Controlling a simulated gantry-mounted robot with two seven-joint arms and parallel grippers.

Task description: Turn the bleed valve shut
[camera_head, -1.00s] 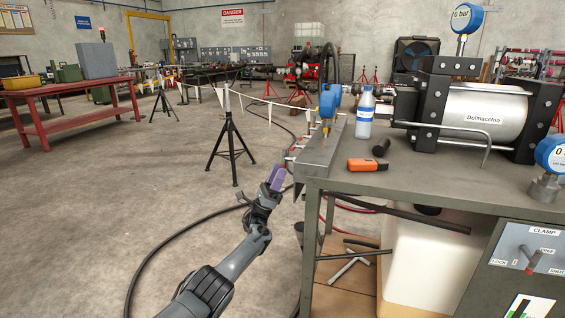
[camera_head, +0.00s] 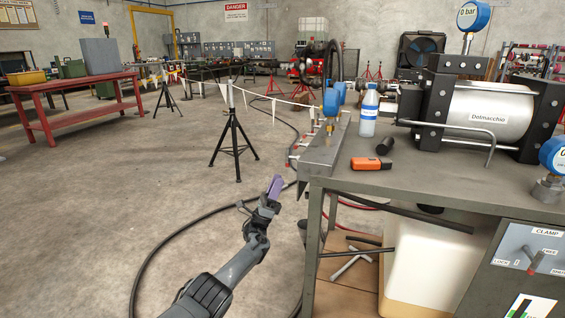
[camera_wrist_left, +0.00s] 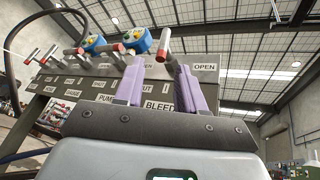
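The valve panel (camera_wrist_left: 75,75) fills the left wrist view, with a row of T-handles with red ends. A plate reading BLEED (camera_wrist_left: 160,105) and a plate reading OPEN (camera_wrist_left: 204,66) show near my fingers. A grey handle with a red end (camera_wrist_left: 164,43), likely the bleed valve's, stands at the fingertips, nearer the right finger in the picture; I cannot tell whether they touch. My left gripper (camera_wrist_left: 154,62) has purple fingers spread apart, with nothing clearly gripped. In the head view my left gripper (camera_head: 274,187) is left of the bench corner. My right gripper is out of view.
The steel bench (camera_head: 430,180) carries an orange tool (camera_head: 371,164), a bottle (camera_head: 368,112) and a clamped cylinder (camera_head: 485,112). A black tripod stand (camera_head: 234,135) stands behind my left gripper. A black hose (camera_head: 150,255) lies on the floor. Open floor lies to the left.

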